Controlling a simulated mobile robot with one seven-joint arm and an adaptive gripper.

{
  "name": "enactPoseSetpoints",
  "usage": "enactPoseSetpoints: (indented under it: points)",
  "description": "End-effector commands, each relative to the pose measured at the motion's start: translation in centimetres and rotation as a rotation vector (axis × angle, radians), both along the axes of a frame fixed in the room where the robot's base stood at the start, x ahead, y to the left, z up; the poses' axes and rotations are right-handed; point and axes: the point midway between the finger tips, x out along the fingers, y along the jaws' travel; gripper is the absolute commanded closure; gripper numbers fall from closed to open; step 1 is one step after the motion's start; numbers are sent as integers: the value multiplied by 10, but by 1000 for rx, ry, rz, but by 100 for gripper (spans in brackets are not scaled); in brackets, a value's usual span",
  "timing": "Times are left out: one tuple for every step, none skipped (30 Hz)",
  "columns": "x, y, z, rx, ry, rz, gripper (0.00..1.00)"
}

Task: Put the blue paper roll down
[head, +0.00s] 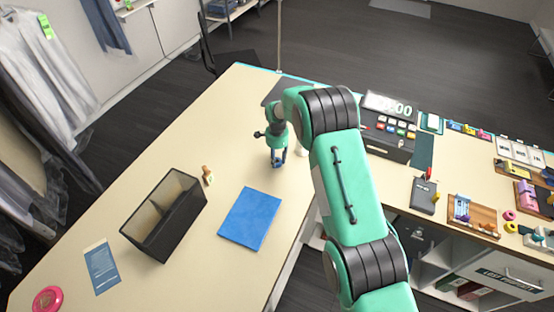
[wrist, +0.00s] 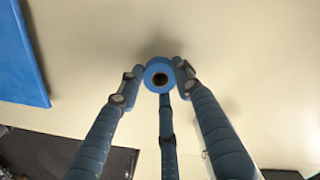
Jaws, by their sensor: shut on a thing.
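The blue paper roll (wrist: 149,70) shows end-on in the wrist view, a blue ring with a dark hole in its middle. My gripper (wrist: 158,74) is shut on it, with fingertips on either side and a third finger below it in the picture. In the head view my gripper (head: 277,157) points down over the cream counter (head: 225,110). Only a small bit of blue shows between the fingers there. A soft shadow lies by the roll on the counter. I cannot tell whether the roll touches the surface.
A blue flat mat (head: 250,219) lies on the counter in front of my gripper. A dark divided box (head: 165,225) and a small wooden-looking item (head: 208,176) are to the left. A till (head: 388,130) stands at the right. The counter around my gripper is mostly bare.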

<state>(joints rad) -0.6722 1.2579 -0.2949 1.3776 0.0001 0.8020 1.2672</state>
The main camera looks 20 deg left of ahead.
Motion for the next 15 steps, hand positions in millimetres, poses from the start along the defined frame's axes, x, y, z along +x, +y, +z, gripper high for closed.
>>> enactPoseSetpoints:
  points:
    - [0,0,0,0,0,0,93]
    - [0,0,0,0,0,0,93]
    - [0,0,0,0,0,0,93]
    - [0,0,0,0,0,0,93]
    - [0,0,-1,0,0,0,93]
    - [0,0,-2,0,0,0,93]
    - [0,0,-3,0,0,0,93]
    - [0,0,-4,0,0,0,93]
    - [0,0,-3,0,0,0,58]
    - [0,0,-3,0,0,0,52]
    - [0,0,-3,0,0,0,47]
    - [0,0,-3,0,0,0,47]
    - [0,0,-3,0,0,0,47]
    - [0,0,-2,0,0,0,47]
    - [0,0,-2,0,0,0,47]
